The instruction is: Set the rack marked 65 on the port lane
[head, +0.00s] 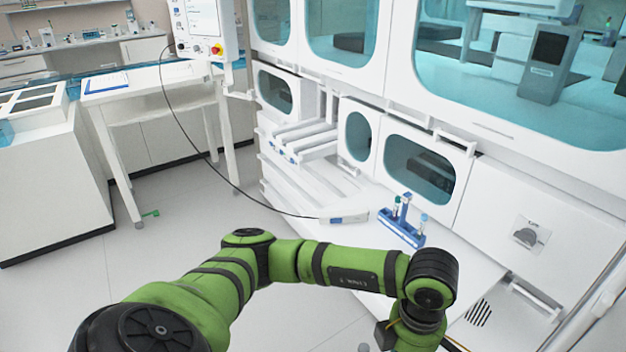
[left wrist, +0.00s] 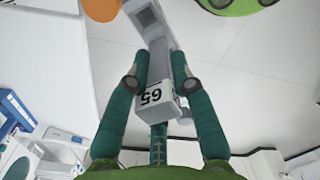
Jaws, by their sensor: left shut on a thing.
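The rack marked 65 (left wrist: 152,97) is a long, pale grey holder with an upside-down number on its white end face in the left wrist view. My left gripper (left wrist: 158,78) is shut on it, one green finger on each side near that end. The rack's body stretches away toward the top of the view. In the head view my left arm reaches across to the lower right, and its gripper and the rack are out of that picture. Several parallel white lanes (head: 303,140) with blue marks stand at the opening in the white machine. I cannot tell which is the port lane.
A blue rack with capped tubes (head: 402,232) stands on the white ledge right of the lanes. A white handheld device (head: 345,217) with a black cable lies left of it. A white table (head: 140,80) stands at the left.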

